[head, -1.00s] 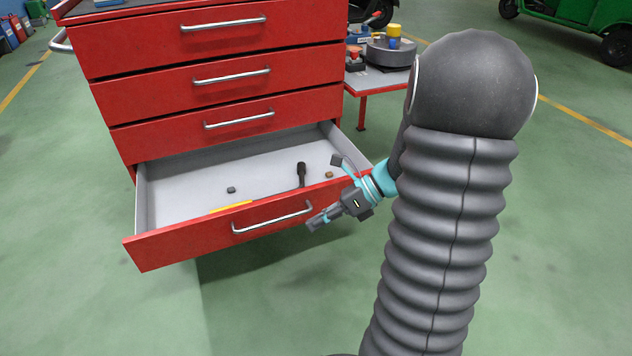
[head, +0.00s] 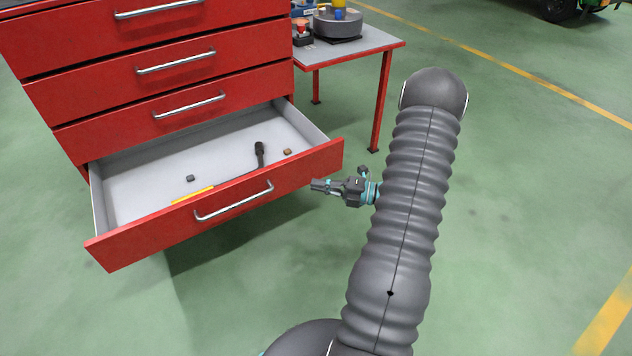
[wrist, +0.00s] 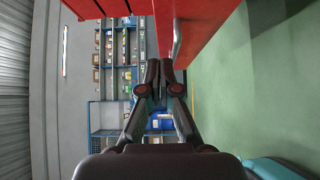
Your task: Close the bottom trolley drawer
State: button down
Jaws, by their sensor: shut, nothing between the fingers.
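The red trolley's bottom drawer (head: 215,211) stands pulled out, with a silver bar handle (head: 234,201) on its front. Inside its grey tray lie a yellow item (head: 193,195), a dark tool (head: 260,155) and two small pieces. My gripper (head: 315,185) is shut and empty, just right of the drawer front's right end, with a small gap that is hard to judge. In the wrist view my gripper's fingers (wrist: 154,68) are together, and red drawer surface (wrist: 205,25) shows at the upper right.
The upper drawers (head: 150,75) of the trolley are shut. A red side table (head: 372,40) with a round grey part and small items stands to the right of the trolley. Green floor (head: 530,200) is clear to the right. Shelves (wrist: 110,60) show far off in the wrist view.

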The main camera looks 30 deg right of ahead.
aim_at(274, 170)
jog(key=x, duration=0.6)
jog(key=w+d+x, duration=0.1)
jog(key=x, duration=0.2)
jog(key=shift+w+f, duration=0.1)
jog(key=shift+w, duration=0.9)
jog(key=shift+w, duration=0.1)
